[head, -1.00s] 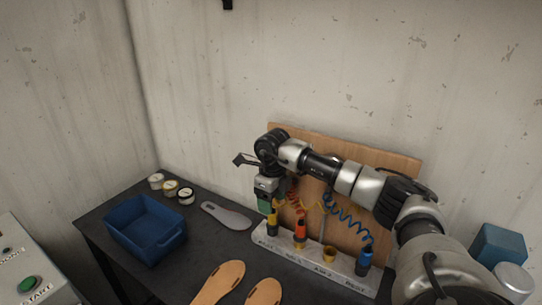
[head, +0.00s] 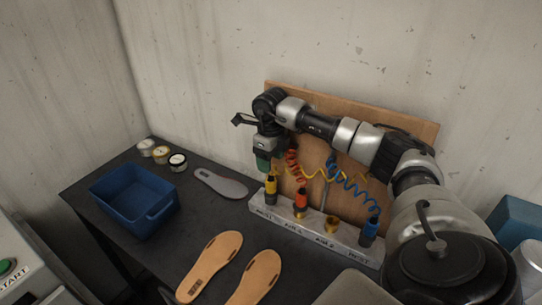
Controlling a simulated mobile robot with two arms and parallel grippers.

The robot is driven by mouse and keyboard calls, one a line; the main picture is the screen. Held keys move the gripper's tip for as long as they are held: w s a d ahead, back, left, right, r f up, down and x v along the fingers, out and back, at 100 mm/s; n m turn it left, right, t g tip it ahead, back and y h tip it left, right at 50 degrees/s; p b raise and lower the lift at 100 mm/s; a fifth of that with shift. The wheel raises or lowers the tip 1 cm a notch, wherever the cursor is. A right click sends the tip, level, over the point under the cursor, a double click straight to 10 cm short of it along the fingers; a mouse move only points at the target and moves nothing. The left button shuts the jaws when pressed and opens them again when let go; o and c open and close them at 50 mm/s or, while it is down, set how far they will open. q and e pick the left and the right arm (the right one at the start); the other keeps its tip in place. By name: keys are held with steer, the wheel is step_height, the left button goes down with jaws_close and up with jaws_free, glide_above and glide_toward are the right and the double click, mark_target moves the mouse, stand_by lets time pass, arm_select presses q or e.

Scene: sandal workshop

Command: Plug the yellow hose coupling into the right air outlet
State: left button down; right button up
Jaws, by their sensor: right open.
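The yellow coupling (head: 270,184) stands upright in the leftmost place of the pale rail (head: 279,218) on the table. My right gripper (head: 265,170) is open, pointing down just above and slightly left of the coupling. Its jaws are small and partly hidden, and I cannot tell whether they touch it. The right air outlet (head: 331,225), a brass socket, is empty. To its left an orange-red coupling (head: 301,198) stands in the other air place. A blue coupling (head: 371,228) stands at the rail's right end. My left gripper is out of view.
A wooden board (head: 340,135) stands behind the rail, with coiled hoses hanging before it. A blue bin (head: 133,202), several small tins (head: 161,154), a grey insole (head: 220,184) and two tan soles (head: 217,266) lie left and front. My right arm spans above the rail.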

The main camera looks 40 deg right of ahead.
mark_target(271, 179)
steer(key=shift+f, duration=0.7)
steer(key=shift+s+f+b, duration=0.1)
steer(key=shift+f+b, duration=0.25)
steer(key=shift+b, duration=0.2)
step_height(271, 179, down, 3)
steer(key=shift+f+b, duration=0.2)
steer(key=shift+b, duration=0.9)
steer(key=shift+f+b, duration=1.05)
steer(key=shift+f, duration=0.55)
steer(key=shift+c, duration=0.5)
steer(key=c, duration=0.8)
step_height(271, 179, up, 13)
steer(key=p, duration=0.9)
